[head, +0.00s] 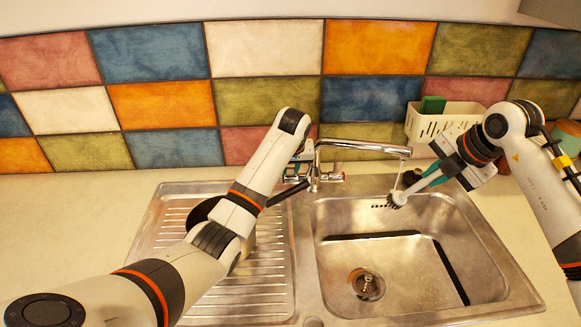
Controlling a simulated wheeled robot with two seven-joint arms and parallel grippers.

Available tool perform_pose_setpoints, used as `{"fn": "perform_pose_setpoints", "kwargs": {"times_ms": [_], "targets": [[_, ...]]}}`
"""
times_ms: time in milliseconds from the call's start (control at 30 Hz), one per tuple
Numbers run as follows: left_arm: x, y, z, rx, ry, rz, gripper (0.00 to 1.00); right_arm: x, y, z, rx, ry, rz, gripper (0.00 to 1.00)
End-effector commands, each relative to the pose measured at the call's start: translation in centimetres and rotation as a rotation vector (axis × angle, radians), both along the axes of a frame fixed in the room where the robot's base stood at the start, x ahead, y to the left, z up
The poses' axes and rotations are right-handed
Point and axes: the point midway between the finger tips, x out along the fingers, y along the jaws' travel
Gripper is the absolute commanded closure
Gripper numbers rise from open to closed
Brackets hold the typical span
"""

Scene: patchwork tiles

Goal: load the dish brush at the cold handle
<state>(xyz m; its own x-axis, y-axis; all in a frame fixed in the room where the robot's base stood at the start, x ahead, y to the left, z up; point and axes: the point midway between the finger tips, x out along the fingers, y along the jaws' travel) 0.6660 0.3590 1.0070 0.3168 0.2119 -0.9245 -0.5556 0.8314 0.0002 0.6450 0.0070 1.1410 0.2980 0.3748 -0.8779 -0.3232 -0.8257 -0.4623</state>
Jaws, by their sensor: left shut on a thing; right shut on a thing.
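The tap (318,165) stands behind the sink, with its spout reaching right over the basin. My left gripper (298,172) is at the tap's left side, shut on the cold handle there; the fingers and handle overlap, so details are hard to see. My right gripper (447,166) is shut on the teal handle of the dish brush (397,199). The brush is tilted, its grey bristle head down and left, over the basin's back edge just below the spout's end. A thin pale streak, looking like water, runs from the spout to the head.
The steel sink basin (395,270) is empty around its drain. A ribbed drainer (255,295) lies left, with a dark object (203,211) partly hidden by my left arm. A cream caddy (424,126) with a green sponge (432,104) stands behind my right gripper.

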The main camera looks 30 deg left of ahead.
Motion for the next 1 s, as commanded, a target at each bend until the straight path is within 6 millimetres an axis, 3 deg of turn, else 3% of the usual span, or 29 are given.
{"fn": "perform_pose_setpoints", "kwargs": {"times_ms": [533, 1000], "targets": [[1.5, 1.0, 0.4, -0.147, 0.218, 0.002, 0.99, 0.0, 0.0, 0.0, 0.0, 0.0, 0.0, 1.0], [1.6, 1.0, 0.4, -0.165, 0.245, 0.0, 0.99, 0.0, 0.0, 0.0, 0.001, 0.0, 0.0, 1.0]]}}
